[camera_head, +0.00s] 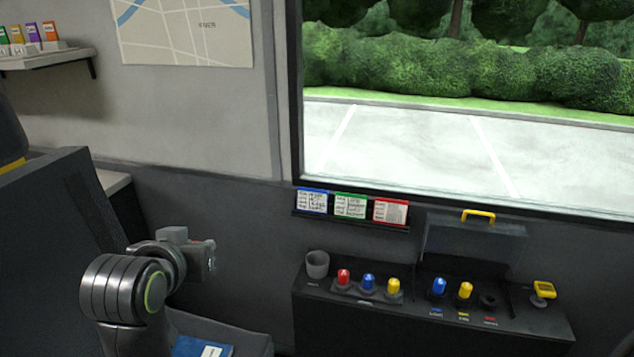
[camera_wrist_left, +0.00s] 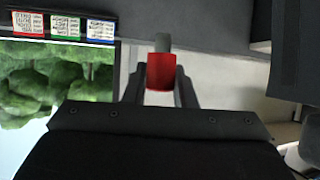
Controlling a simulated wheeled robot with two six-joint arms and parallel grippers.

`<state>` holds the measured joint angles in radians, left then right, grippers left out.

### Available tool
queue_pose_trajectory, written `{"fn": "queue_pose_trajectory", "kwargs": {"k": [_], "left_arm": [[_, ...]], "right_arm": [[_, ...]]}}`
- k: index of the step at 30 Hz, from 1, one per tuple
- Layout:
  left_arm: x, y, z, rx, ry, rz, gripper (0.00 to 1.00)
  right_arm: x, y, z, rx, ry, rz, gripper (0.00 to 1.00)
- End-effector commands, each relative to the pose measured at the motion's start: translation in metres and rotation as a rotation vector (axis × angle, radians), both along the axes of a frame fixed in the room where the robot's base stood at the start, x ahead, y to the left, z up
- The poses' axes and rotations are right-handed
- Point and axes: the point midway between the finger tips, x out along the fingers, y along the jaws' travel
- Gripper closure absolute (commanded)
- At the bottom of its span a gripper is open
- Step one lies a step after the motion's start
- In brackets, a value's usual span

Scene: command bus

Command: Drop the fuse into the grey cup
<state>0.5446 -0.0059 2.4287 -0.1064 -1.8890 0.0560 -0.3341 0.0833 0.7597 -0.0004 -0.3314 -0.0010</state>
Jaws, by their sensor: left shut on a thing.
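My left gripper (camera_head: 207,257) is at the left in the head view, left of the console and apart from the grey cup. In the left wrist view it is shut on a red fuse (camera_wrist_left: 161,72) with a grey end, held between its two fingers. In the head view the held fuse is mostly hidden by the gripper. The grey cup (camera_head: 317,264) stands upright at the left end of the console; its inside is barely visible. My right gripper is in neither view.
The console (camera_head: 430,322) carries a rack with red (camera_head: 344,277), blue and yellow fuses. An open-lidded box (camera_head: 474,243) holds blue and yellow fuses and an empty socket (camera_head: 489,301). A yellow tester (camera_head: 543,290) is at right. A seat (camera_head: 50,230) is at left.

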Motion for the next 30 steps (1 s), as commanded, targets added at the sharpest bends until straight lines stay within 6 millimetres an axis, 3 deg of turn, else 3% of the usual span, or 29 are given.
{"fn": "queue_pose_trajectory", "kwargs": {"k": [1,3,12,30], "left_arm": [[0.0,0.0,0.018,0.0,-0.001,0.0,0.97],[0.0,0.0,0.031,0.0,-0.001,0.0,0.97],[0.0,0.0,0.07,0.0,0.0,0.0,0.97],[0.002,0.0,0.073,0.003,0.002,-0.004,0.97]], "right_arm": [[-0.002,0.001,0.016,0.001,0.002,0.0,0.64],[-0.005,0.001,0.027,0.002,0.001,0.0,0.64],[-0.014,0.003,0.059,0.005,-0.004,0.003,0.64],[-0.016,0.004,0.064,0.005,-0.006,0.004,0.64]]}}
